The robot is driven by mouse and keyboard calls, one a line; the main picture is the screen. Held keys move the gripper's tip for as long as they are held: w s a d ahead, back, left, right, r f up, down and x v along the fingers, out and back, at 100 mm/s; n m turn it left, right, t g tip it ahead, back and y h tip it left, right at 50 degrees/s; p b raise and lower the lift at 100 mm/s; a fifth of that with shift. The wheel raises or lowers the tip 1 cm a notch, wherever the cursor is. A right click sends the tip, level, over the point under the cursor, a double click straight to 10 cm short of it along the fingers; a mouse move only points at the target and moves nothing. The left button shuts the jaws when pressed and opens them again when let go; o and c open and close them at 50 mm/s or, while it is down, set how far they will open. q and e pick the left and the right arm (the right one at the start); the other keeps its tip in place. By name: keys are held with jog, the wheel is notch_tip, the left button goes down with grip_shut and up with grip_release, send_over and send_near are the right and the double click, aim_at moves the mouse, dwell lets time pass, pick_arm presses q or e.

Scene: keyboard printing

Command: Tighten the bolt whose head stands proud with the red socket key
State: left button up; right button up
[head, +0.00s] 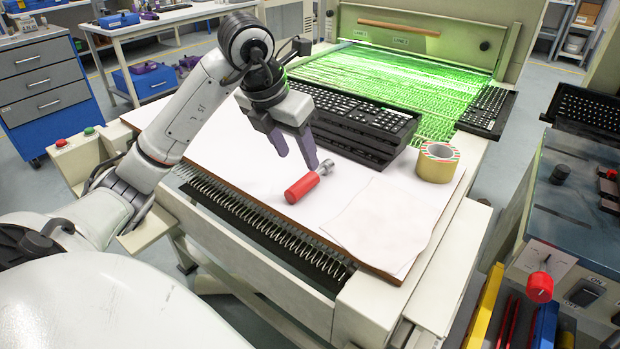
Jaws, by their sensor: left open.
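The red socket key (302,188) lies on the white sheet near the front middle of the table. It has a thick red handle and a short metal end that points away to the upper right. My left gripper (296,156) reaches down from above, just behind and left of the key. Its two grey-purple fingers are apart with nothing seen between them. One finger overlaps the area near the key's metal end; I cannot tell whether they touch. No bolt with a raised head can be made out. My right gripper is not in view.
Black keyboards (365,124) are stacked behind the key, by the green-lit machine bed (400,80). A tape roll (437,162) stands to the right. A metal spring row (255,222) runs along the front edge. A control panel with a red knob (540,287) is at right.

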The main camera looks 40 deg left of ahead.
aim_at(304, 179)
pick_arm(q)
jog(key=x, duration=0.3)
jog(key=shift+f, duration=0.4)
jog(key=x, duration=0.5)
jog(key=shift+a+f, duration=0.2)
jog(key=shift+f, duration=0.15)
grip_shut()
jog(key=shift+r, duration=0.1)
notch_tip(304, 179, up, 10)
jog(key=shift+p, duration=0.35)
